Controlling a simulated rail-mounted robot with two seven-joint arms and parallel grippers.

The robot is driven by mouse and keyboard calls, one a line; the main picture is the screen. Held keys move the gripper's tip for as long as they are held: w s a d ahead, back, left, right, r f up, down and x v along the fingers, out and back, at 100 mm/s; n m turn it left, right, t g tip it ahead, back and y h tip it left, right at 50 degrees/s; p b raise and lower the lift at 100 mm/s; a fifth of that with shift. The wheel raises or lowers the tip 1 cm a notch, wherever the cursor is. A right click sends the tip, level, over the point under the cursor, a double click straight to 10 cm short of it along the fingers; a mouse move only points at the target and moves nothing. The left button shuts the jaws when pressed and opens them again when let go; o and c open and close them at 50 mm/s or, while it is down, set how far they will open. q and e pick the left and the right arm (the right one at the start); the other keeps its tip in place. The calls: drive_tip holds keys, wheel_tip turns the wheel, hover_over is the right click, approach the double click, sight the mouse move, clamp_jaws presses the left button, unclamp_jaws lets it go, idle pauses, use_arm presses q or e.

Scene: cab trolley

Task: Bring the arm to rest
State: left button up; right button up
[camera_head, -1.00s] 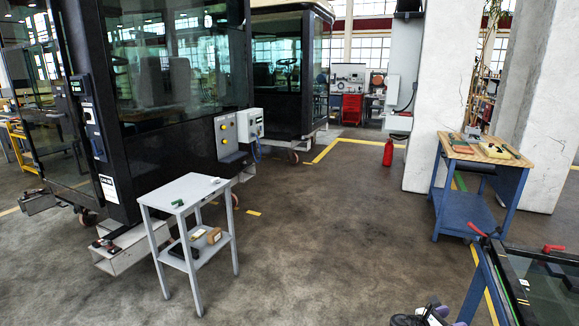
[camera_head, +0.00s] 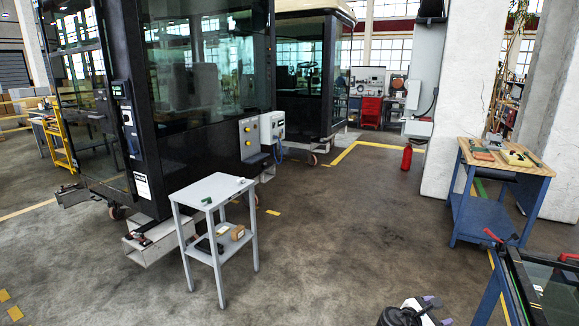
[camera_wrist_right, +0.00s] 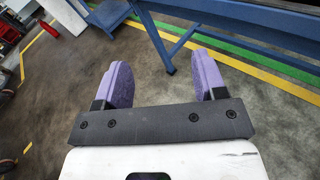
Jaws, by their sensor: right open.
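My right gripper (camera_head: 438,312) shows at the bottom edge of the head view, right of centre, with purple fingertips. In the right wrist view its two purple fingers (camera_wrist_right: 160,85) stand wide apart with only bare floor between them, so it is open and empty. It hangs over open floor, left of the blue frame with the dark glass panel (camera_head: 545,285). My left gripper is not in view.
A grey trolley (camera_head: 222,187) with small parts stands left of centre, beside the dark glazed cab (camera_head: 200,100). A blue workbench (camera_head: 500,195) with a wooden top stands at right. A red extinguisher (camera_head: 406,158) stands behind. The middle floor is clear.

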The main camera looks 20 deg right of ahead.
drive_tip(key=a+r+m+t+y+p, duration=0.15)
drive_tip(key=a+r, duration=0.25)
drive_tip(key=r, duration=0.4)
drive_tip(key=w+a+f+m+t+y, duration=0.1)
drive_tip(key=w+a+f+m+y, duration=0.1)
drive_tip(key=a+f+m+y, duration=1.15)
drive_tip(key=s+a+f+h, duration=0.2)
drive_tip(key=s+a+f, duration=0.25)
drive_tip(key=s, duration=0.35)
drive_tip(key=s+a+y, duration=0.1)
drive_tip(key=s+a, duration=0.3)
drive_tip(key=s, duration=0.6)
drive_tip(key=s+a+r+y, duration=0.1)
drive_tip(key=s+a, duration=0.3)
drive_tip(key=s, duration=0.7)
drive_tip(key=s+a+y, duration=0.2)
drive_tip(key=s+a, duration=0.3)
drive_tip(key=s, duration=0.5)
wheel_tip(320, 180, up, 38)
drive_tip(key=p, duration=3.8)
drive_tip(key=shift+d+n, duration=0.2)
drive_tip(key=shift+n, duration=0.1)
